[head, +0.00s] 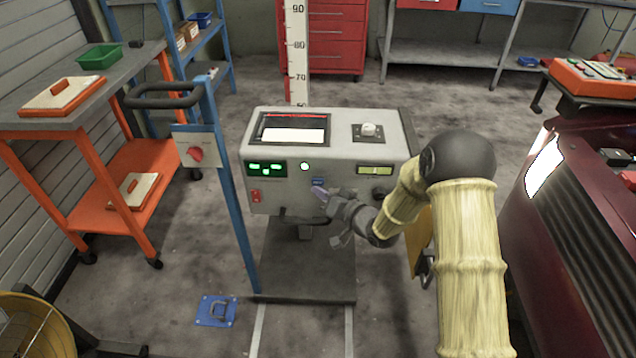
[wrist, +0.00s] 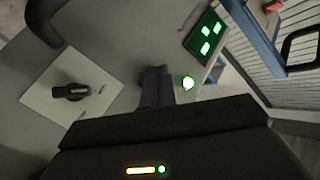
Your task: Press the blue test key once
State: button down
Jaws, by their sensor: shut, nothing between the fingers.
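The blue test key (head: 318,181) is a small blue patch on the front of the grey console (head: 290,205), between the round lamp and the yellowish display. My gripper (head: 321,193) reaches in from the right, its fingertips just below the key in the head view. The fingers are shut and empty. In the wrist view, my gripper (wrist: 157,72) points at the panel and its fingers hide most of the key. I cannot tell whether the fingertips touch it.
A green-lit indicator panel (head: 267,168) and a red switch (head: 255,196) sit left of the key. A black knob (head: 380,193) is to its right. A blue post (head: 229,190) with a red knob stands left of the console. A dark red car (head: 580,220) is at right.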

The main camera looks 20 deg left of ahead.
jog(key=shift+w+a, duration=0.15)
jog(key=shift+w, duration=0.25)
jog(key=shift+w, duration=0.35)
dwell(0.8)
jog(key=shift+s, duration=0.8)
jog(key=shift+s, duration=0.1)
jog(key=s, duration=0.2)
jog(key=s+d, duration=0.1)
jog(key=s, duration=0.1)
jog(key=shift+s+d, duration=0.2)
jog(key=shift+s, duration=0.1)
dwell(0.9)
